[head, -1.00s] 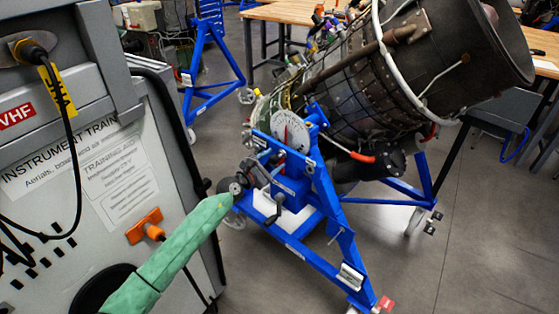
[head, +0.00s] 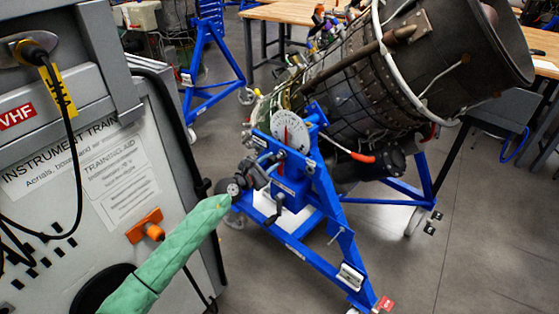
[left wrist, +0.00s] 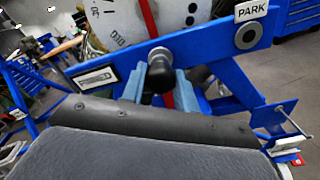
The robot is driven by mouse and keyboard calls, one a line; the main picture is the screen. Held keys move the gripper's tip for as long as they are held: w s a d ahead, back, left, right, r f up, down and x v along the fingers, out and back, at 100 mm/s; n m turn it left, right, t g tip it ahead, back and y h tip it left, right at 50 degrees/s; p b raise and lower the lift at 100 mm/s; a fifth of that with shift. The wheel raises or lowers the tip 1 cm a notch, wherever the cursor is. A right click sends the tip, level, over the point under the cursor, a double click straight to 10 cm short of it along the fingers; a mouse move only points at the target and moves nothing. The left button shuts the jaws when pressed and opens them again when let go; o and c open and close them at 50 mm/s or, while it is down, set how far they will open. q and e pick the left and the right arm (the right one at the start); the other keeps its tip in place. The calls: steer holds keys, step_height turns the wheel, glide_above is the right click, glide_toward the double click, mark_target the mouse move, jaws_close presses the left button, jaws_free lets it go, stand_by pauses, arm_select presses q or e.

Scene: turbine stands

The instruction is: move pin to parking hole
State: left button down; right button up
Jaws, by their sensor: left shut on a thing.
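In the left wrist view the pin (left wrist: 159,76) has a black knob and a silver collar against the stand's blue bar. The fingers of my left gripper (left wrist: 158,85) are shut on its knob from both sides. How deep the pin sits in the bar is hidden. The parking hole (left wrist: 249,36) is a dark round opening in the same bar, to the right, under a white PARK label (left wrist: 252,10). In the head view my left gripper (head: 272,160) is at the blue turbine stand (head: 325,205), just below the white dial (head: 290,133). My right gripper is not in view.
A grey instrument trainer cabinet (head: 95,130) stands close on the left, beside my green-sleeved arm. The turbine engine (head: 380,85) rests tilted on the stand. A wooden workbench (head: 290,12) is behind. The floor to the right is open.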

arm_select(q)
steer(key=shift+s+a, duration=0.15)
steer(key=shift+a, duration=0.05)
steer(key=shift+v, duration=1.1)
steer(key=shift+p+v, duration=0.3)
steer(key=shift+v, duration=2.2)
steer(key=shift+s, duration=0.1)
